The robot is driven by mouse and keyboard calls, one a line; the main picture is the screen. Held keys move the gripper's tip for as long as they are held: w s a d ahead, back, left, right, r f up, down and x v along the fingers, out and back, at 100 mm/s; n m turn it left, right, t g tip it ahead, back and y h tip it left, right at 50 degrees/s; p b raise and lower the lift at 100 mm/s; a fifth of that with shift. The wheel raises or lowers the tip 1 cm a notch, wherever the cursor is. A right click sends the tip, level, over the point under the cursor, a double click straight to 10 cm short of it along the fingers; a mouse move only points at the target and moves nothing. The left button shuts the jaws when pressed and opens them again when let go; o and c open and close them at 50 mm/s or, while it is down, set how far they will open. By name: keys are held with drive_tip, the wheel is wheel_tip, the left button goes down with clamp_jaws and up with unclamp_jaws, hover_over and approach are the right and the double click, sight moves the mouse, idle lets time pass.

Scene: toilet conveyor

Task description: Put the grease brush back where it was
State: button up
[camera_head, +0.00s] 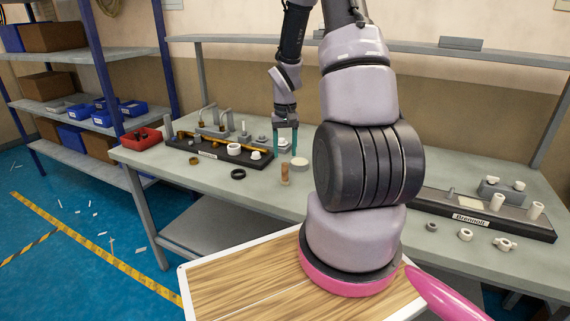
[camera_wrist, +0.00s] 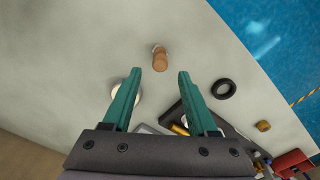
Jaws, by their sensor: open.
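A small brown wooden-looking cylinder (camera_head: 285,174), which looks like the grease brush, stands on the workbench near its front edge. It also shows in the wrist view (camera_wrist: 160,61), beyond the fingertips and roughly centred between them, with a greyish end. My gripper (camera_head: 285,150) has green fingers pointing down above the bench, just behind the brush. In the wrist view my gripper (camera_wrist: 159,74) is open, with nothing between the fingers. A pale round container (camera_head: 300,163) stands just right of the brush. In the wrist view it is partly hidden by the left finger.
A black tray (camera_head: 219,153) with several parts lies left of the brush. A black ring (camera_head: 238,174), a brass ring (camera_head: 194,161) and a red bin (camera_head: 141,139) are also left. Another tray (camera_head: 480,219) with pale fittings is at right.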

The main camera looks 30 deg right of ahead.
wheel_tip(320, 180, up, 4)
drive_tip(key=shift+r, duration=0.1)
drive_tip(key=s+a+r+t, duration=0.2)
drive_tip(key=s+a+r, duration=0.1)
drive_tip(key=r, duration=0.6)
drive_tip(key=s+a+r+t, duration=0.1)
drive_tip(key=s+a+r, duration=0.2)
drive_tip(key=r, duration=0.6)
drive_tip(key=s+a+r+t+y, duration=0.2)
drive_tip(key=s+a+r+t, duration=0.2)
drive_tip(key=s+a+r, duration=0.3)
drive_tip(key=s+r, duration=0.4)
drive_tip(key=s, duration=0.2)
drive_tip(key=shift+s+a+r, duration=0.15)
drive_tip(key=shift+s+a, duration=0.05)
drive_tip(key=shift+s, duration=0.1)
